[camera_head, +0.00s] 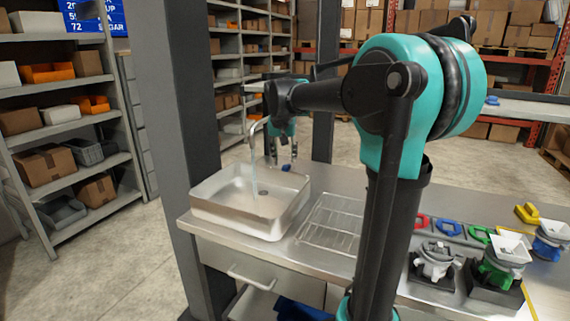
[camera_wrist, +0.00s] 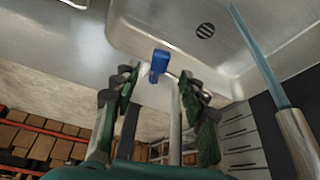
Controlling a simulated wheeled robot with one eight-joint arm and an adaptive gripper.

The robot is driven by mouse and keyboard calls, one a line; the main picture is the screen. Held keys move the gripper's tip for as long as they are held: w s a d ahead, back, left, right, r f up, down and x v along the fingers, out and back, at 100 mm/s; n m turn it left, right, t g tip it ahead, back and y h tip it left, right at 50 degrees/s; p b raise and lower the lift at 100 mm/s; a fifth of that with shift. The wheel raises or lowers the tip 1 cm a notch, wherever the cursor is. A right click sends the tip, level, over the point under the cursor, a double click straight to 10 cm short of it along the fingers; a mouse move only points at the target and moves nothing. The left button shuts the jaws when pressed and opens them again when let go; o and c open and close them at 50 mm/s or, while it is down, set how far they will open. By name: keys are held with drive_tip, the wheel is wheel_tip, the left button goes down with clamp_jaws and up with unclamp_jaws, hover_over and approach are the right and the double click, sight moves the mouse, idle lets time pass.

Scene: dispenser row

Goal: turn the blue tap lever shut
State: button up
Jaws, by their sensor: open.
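The blue tap lever (camera_wrist: 159,62) shows between the spread fingertips of my gripper (camera_wrist: 159,78) in the wrist view, close to the sink's rim. In the head view the lever (camera_head: 287,168) is a small blue spot below and between the fingers of my gripper (camera_head: 283,160), behind the sink. My gripper is open and empty; I cannot tell whether a finger touches the lever. The metal tap spout (camera_head: 254,128) curves over the steel sink (camera_head: 215,212), and a stream of water (camera_head: 254,172) runs into it. The stream also shows in the wrist view (camera_wrist: 258,55).
A wire drying rack (camera_head: 332,222) lies right of the sink. Farther right on the counter stand a green dispenser (camera_head: 498,268), a white dispenser (camera_head: 434,262) and a blue one (camera_head: 550,240). A dark post (camera_head: 172,110) rises at the sink's left.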

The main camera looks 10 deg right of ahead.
sight(285, 166)
drive_tip(key=shift+x, duration=2.05)
clamp_jaws()
